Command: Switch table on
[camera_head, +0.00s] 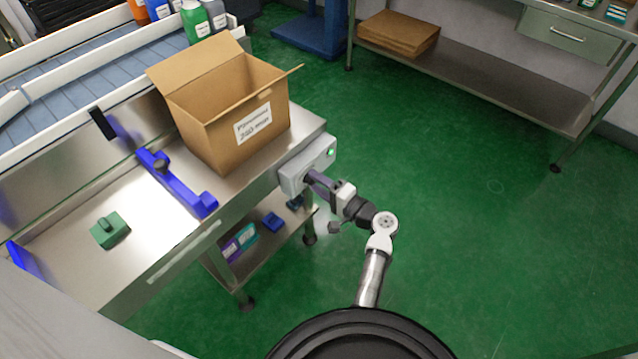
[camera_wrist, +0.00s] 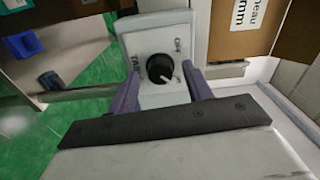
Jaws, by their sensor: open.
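The table (camera_head: 80,200) is a steel workbench at the left of the head view. A pale control box (camera_head: 306,165) with a green light is fixed at its right end. In the wrist view the control box (camera_wrist: 158,38) faces me and carries a black rotary knob (camera_wrist: 160,68) with a white pointer mark, which points to the lower right. Small lettering stands around the knob, too blurred to read fully. My gripper (camera_head: 318,182) is at the front of the box. In the wrist view its purple fingers (camera_wrist: 160,92) are apart, one on each side of the knob; I cannot tell whether they touch it.
An open cardboard box (camera_head: 228,105) stands on the table beside the control box. A blue guide (camera_head: 178,182) and a green block (camera_head: 110,230) lie further left. A lower shelf (camera_head: 262,240) holds small boxes. The green floor to the right is clear up to a steel shelf bench (camera_head: 480,85).

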